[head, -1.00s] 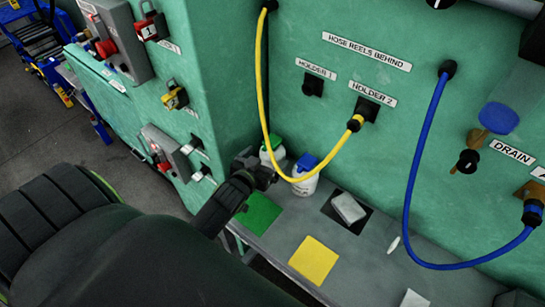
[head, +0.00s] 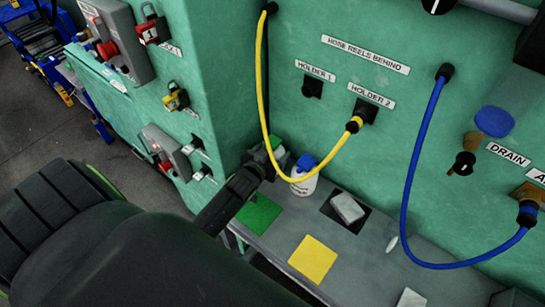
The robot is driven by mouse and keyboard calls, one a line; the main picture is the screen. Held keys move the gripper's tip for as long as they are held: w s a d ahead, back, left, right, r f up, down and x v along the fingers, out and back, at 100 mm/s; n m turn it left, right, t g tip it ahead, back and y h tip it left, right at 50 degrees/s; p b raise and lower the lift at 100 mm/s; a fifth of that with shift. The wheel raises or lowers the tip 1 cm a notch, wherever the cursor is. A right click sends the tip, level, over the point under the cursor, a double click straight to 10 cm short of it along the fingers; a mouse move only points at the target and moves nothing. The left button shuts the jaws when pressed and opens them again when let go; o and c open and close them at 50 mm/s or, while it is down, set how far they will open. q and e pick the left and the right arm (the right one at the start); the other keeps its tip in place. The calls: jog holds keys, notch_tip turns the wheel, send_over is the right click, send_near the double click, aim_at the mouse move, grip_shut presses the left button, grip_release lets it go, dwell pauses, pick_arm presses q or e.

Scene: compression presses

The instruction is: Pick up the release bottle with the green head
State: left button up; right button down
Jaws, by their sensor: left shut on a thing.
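The release bottle with the green head (head: 275,143) stands at the back left of the grey shelf, in the corner by the green wall. Only its green top and a little of its white body show. My left gripper (head: 268,157) is at this bottle and shut on it; the fingers are dark and partly hidden. A white bottle with a blue head (head: 303,177) stands just to the right, apart from my gripper. My right gripper is not in view.
A yellow hose (head: 300,178) hangs in a loop close in front of the bottles. The shelf bears a green square (head: 258,213), a yellow square (head: 313,259) and a pale block (head: 347,208) on a black square. A blue hose (head: 408,200) hangs at right.

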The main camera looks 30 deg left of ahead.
pick_arm(q)
jog(key=c, duration=0.4)
jog(key=shift+r, duration=0.1)
